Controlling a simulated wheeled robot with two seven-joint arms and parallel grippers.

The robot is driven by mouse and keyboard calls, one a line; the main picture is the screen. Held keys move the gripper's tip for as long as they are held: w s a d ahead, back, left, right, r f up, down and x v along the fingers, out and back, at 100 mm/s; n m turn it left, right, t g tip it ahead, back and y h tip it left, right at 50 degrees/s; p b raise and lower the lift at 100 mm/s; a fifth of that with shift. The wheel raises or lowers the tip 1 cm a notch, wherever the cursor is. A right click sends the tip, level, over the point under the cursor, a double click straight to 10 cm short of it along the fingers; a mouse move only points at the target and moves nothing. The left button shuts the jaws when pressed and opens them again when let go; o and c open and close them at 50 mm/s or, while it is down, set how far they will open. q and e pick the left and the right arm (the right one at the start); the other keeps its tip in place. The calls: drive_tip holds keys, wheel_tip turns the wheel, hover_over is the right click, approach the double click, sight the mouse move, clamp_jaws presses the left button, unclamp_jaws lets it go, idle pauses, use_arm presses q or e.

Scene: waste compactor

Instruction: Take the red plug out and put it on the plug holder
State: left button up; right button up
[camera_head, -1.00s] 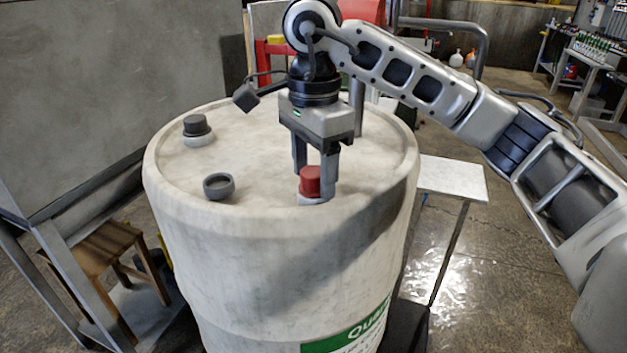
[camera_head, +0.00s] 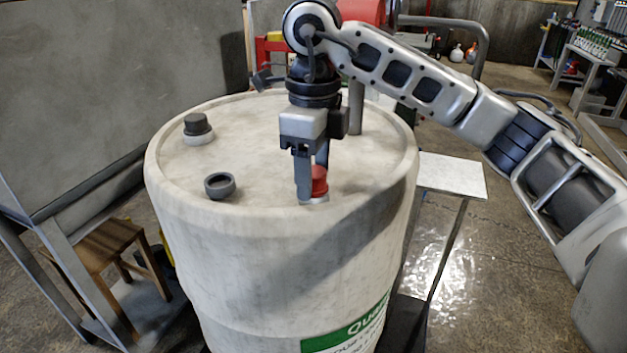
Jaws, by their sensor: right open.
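The red plug (camera_head: 319,182) sits upright in a pale collar near the front right of the white drum's top (camera_head: 255,150). My right gripper (camera_head: 312,188) points straight down over it, with one finger in front of the plug's left part and the other behind it. The fingers are apart, and I cannot tell whether either touches the plug. A dark round ring-shaped holder (camera_head: 219,186) stands empty on the drum top to the left of the plug; it may be the plug holder. My left gripper is not in view.
A dark cap (camera_head: 196,124) on a pale collar stands at the drum's back left. A grey upright pipe (camera_head: 356,108) rises behind my right gripper. A wooden stool (camera_head: 105,245) is at the left and a small metal table (camera_head: 452,176) at the right. The drum top's middle is clear.

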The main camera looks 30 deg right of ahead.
drive_tip(key=shift+c, duration=0.4)
drive_tip(key=c, duration=1)
drive_tip(key=n, duration=0.5)
drive_tip(key=shift+b, duration=0.3)
drive_tip(key=shift+n, duration=0.5)
drive_tip(key=n, duration=0.4)
drive_tip(key=shift+n, duration=0.3)
drive_tip(key=shift+b, duration=0.3)
drive_tip(key=n, duration=0.5)
